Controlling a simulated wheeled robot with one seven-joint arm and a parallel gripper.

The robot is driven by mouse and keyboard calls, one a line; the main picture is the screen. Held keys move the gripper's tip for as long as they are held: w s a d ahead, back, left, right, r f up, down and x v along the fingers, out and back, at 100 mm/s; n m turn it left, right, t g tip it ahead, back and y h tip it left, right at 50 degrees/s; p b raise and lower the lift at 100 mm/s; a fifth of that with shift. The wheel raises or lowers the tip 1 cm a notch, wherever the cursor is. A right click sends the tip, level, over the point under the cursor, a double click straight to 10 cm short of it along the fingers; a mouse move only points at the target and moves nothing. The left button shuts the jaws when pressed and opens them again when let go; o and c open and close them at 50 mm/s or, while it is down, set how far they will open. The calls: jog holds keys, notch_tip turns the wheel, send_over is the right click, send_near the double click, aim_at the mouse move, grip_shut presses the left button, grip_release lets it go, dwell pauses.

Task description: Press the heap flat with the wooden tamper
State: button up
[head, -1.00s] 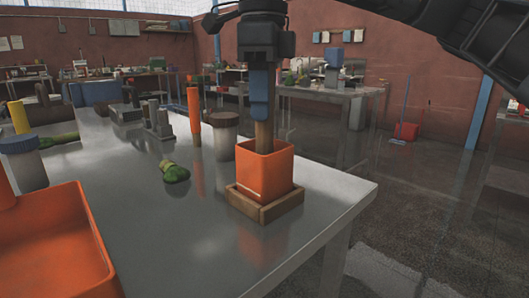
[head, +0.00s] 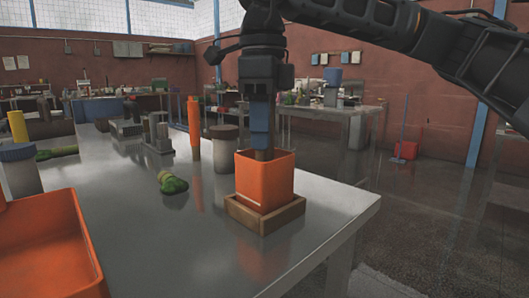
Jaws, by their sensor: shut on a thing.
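My gripper (head: 261,132) points straight down above the orange square container (head: 265,182), near the right end of the metal table. It is shut on the wooden tamper (head: 264,154). Only a short piece of the tamper's brown shaft shows between the blue finger part and the container's rim. The tamper's lower end is inside the container, hidden by its walls. The heap is also hidden inside, so I cannot tell whether the tamper touches it. The container stands upright in a low wooden frame (head: 264,219) on the table.
A grey jar with a brown lid (head: 223,150) stands close left of the container, with an orange cylinder (head: 194,128) beyond it. A green bundle (head: 172,183) lies on the table (head: 170,245). A large orange tray (head: 50,245) is at the front left. Bare table lies between.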

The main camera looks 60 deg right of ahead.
jog(key=shift+r+p, duration=3)
jog(key=shift+r, duration=1.95)
jog(key=shift+r+p, duration=1.7)
jog(key=shift+r, duration=0.8)
